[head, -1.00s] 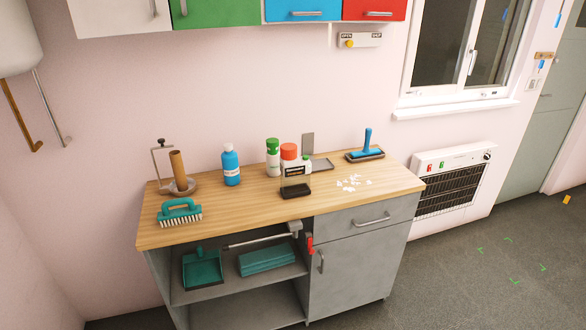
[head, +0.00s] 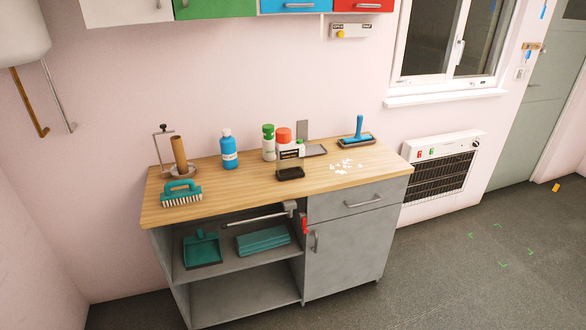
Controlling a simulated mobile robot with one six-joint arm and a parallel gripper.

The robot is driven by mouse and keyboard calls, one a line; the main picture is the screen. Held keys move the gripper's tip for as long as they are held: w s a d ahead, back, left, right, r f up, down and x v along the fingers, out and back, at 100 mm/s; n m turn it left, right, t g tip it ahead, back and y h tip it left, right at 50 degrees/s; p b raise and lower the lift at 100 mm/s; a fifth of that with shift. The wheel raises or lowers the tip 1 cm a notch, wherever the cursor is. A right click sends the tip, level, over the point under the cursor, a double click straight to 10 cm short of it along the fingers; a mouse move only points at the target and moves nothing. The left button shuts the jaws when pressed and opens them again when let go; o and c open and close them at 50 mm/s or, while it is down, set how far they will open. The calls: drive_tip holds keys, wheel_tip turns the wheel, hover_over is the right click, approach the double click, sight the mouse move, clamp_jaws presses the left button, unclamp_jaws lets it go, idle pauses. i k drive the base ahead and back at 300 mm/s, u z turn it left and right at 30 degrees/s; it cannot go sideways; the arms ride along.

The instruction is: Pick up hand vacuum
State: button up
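I cannot pick out a hand vacuum for certain. On the wooden worktop (head: 235,200), a blue-handled tool (head: 357,131) stands on a dark flat base at the back right; it looks more like a brush or scrubber. Under the worktop's front edge, a long silver rod (head: 255,218) ends in a grey block (head: 290,207), with a red piece (head: 304,225) beside it; I cannot tell what this is. My gripper is not in view.
The worktop holds a teal brush (head: 181,193), a blue bottle (head: 228,150), a green-capped container (head: 268,143), a black tray (head: 289,174) and white fragments (head: 346,166). A teal dustpan (head: 201,248) and folded cloths (head: 262,240) lie on the shelf.

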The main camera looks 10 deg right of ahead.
sight(289, 159)
drive_tip(key=z, duration=0.4)
drive_tip(key=k, duration=0.25)
drive_tip(key=u, duration=1.25)
drive_tip(key=i, duration=0.7)
drive_tip(key=u, duration=0.2)
